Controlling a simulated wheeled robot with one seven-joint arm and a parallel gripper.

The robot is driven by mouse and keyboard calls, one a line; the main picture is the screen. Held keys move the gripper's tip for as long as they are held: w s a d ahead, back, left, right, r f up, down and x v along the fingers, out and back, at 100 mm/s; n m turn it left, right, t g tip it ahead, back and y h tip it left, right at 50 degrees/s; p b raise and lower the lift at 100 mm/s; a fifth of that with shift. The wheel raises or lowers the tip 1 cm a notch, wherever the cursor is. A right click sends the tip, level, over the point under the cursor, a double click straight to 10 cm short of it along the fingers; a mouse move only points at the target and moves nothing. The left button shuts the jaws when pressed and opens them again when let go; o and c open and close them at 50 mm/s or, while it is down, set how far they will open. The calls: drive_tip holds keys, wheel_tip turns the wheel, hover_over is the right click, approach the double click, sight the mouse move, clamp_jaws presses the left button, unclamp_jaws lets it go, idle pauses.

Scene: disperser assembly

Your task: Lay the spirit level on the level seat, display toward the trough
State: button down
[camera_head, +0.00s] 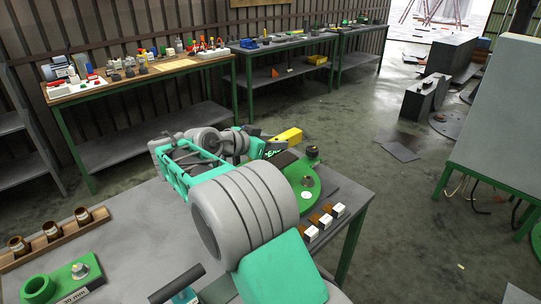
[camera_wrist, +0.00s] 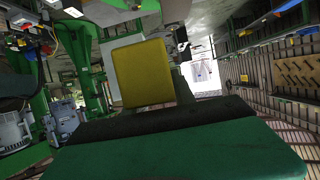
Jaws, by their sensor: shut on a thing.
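The yellow spirit level (camera_head: 288,135) is held in my gripper (camera_head: 268,144), above the far end of the green assembly plate (camera_head: 318,192). Its yellow body also shows in the wrist view (camera_wrist: 143,72), sticking out beyond a dark pad edge and a green finger surface (camera_wrist: 180,152). My gripper is shut on it. The level appears raised rather than resting on the plate. My large grey arm links hide much of the plate. I cannot make out the level's display, the level seat or the trough for certain.
Small white-and-brown blocks (camera_head: 325,221) line the bench's right edge. A wooden rack (camera_head: 52,238) with brown cylinders and a green fixture (camera_head: 62,283) lie left. The floor right of the bench is open.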

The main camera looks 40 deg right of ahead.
drive_tip(key=w+d+f, duration=0.1)
drive_tip(key=w+f, duration=0.1)
drive_tip(key=w+d+f+p, duration=0.1)
drive_tip(key=w+f, duration=0.1)
drive_tip(key=w+d+f, duration=0.1)
drive_tip(key=w+f, duration=0.1)
drive_tip(key=shift+d+f, duration=0.25)
drive_tip(key=shift+f, duration=0.1)
wheel_tip(320, 180, down, 3)
drive_tip(key=shift+r+p, duration=0.15)
drive_tip(key=shift+p, duration=0.6)
drive_tip(key=shift+f+b, duration=0.3)
drive_tip(key=shift+f, duration=0.1)
drive_tip(key=c, duration=1)
unclamp_jaws()
drive_tip(key=shift+c, duration=0.2)
drive_tip(key=shift+r, duration=0.1)
drive_tip(key=shift+a+r, duration=0.15)
drive_tip(key=shift+r, duration=0.05)
drive_tip(key=b+v, duration=0.1)
drive_tip(key=v, duration=1)
drive_tip(key=shift+a, duration=0.3)
drive_tip(key=shift+s+r, duration=0.1)
drive_tip(key=shift+r, duration=0.05)
